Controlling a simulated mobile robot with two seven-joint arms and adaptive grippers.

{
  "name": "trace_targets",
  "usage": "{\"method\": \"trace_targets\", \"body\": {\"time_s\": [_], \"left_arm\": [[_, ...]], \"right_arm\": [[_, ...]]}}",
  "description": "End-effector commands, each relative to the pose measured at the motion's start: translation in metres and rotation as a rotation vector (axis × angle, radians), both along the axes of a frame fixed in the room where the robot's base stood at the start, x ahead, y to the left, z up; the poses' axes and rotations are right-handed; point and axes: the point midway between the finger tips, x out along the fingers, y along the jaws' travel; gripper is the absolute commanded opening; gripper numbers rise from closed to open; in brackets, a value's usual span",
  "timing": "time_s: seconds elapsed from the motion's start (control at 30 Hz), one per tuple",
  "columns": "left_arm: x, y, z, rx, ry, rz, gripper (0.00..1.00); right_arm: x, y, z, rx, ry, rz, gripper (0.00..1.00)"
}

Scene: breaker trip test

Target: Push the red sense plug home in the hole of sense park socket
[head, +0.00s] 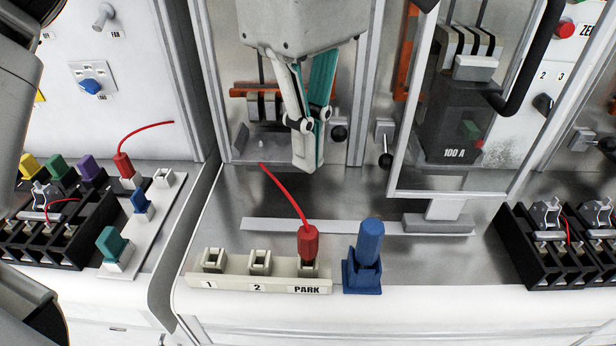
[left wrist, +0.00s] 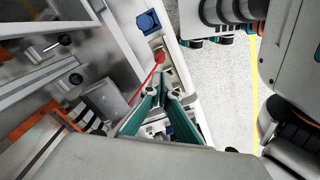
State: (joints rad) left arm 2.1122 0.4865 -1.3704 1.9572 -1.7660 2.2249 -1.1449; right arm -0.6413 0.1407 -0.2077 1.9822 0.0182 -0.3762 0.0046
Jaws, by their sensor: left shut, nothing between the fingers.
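The red sense plug (head: 307,243) stands upright in the socket labelled PARK (head: 309,268), with a red lead running up and back from its top. I cannot tell how deep it sits. In the left wrist view the red plug (left wrist: 159,57) shows just beyond the fingertips. My left gripper (head: 306,165) is shut and empty, pointing down above and behind the plug, apart from it. The fingers also show in the left wrist view (left wrist: 164,95). My right gripper is not identifiable in these views.
Sockets 1 (head: 213,260) and 2 (head: 260,262) are empty beside PARK. A blue plug in a blue holder (head: 362,275) stands close on the right. A glass-fronted 100 A door (head: 452,110) stands at the right. Black terminal blocks (head: 545,250) sit further right.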

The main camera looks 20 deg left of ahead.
Motion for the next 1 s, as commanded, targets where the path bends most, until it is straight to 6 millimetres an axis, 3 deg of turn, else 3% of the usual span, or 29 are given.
{"method": "trace_targets", "body": {"time_s": [0.13, 0.37, 0.73, 1.0], "left_arm": [[0.001, 0.000, 0.020, 0.000, -0.002, 0.003, 0.00], [0.000, 0.000, 0.029, 0.000, 0.000, 0.001, 0.00], [0.001, 0.000, 0.026, 0.003, -0.001, 0.034, 0.00], [0.005, 0.002, 0.002, 0.013, -0.007, 0.322, 0.00]], "right_arm": [[0.000, 0.000, 0.000, 0.000, 0.001, -0.001, 0.00], [-0.001, 0.000, 0.000, 0.000, 0.001, -0.001, 0.00], [0.000, 0.000, 0.005, 0.001, -0.002, 0.000, 0.00], [0.006, 0.002, 0.038, 0.007, -0.016, -0.001, 0.00]]}}
